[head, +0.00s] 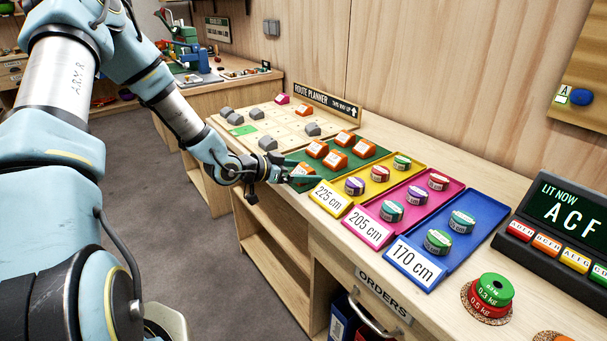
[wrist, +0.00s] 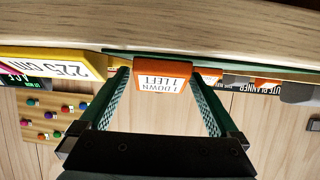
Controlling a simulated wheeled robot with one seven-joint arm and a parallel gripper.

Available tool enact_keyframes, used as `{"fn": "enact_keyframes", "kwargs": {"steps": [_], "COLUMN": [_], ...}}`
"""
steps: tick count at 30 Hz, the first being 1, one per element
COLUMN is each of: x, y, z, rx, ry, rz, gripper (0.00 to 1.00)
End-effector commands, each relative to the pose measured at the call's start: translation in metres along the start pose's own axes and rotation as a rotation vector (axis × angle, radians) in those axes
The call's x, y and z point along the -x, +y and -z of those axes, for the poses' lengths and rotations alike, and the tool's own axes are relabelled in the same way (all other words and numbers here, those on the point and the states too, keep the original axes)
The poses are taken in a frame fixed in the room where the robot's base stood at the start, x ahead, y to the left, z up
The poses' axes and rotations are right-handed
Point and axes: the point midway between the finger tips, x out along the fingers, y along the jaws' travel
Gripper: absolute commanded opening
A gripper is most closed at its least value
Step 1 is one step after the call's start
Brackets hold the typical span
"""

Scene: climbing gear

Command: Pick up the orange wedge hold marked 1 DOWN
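An orange wedge hold (wrist: 161,83) with a white label sits between my gripper's fingers in the wrist view, which is upside down. My gripper (wrist: 162,78) is open, one green finger on each side of the wedge, with small gaps visible. In the head view my gripper (head: 284,173) is at the front left corner of the green tray (head: 379,152), at the nearest orange wedge (head: 303,171), partly hidden by a finger. Several other orange wedges, including one (head: 337,159) just behind, lie on the tray; their labels are too small to read.
The route planner board (head: 270,125) with grey holds stands left of the green tray. Yellow (head: 333,198), pink (head: 369,228) and blue (head: 416,262) trays with round holds lie to the right. The bench's front edge is close to my gripper; open floor lies left.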

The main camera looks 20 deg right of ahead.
Motion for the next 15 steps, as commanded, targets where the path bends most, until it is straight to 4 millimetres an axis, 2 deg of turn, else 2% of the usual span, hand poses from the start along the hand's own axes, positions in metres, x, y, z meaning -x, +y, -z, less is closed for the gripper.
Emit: {"fn": "enact_keyframes", "kwargs": {"steps": [2,15], "x": [0.0002,0.0004], "y": [0.0000,-0.0001], "z": [0.0000,0.0001], "rx": [0.000,0.000], "ry": [0.000,0.000], "rz": [0.000,0.000], "gripper": [0.86,0.37]}}
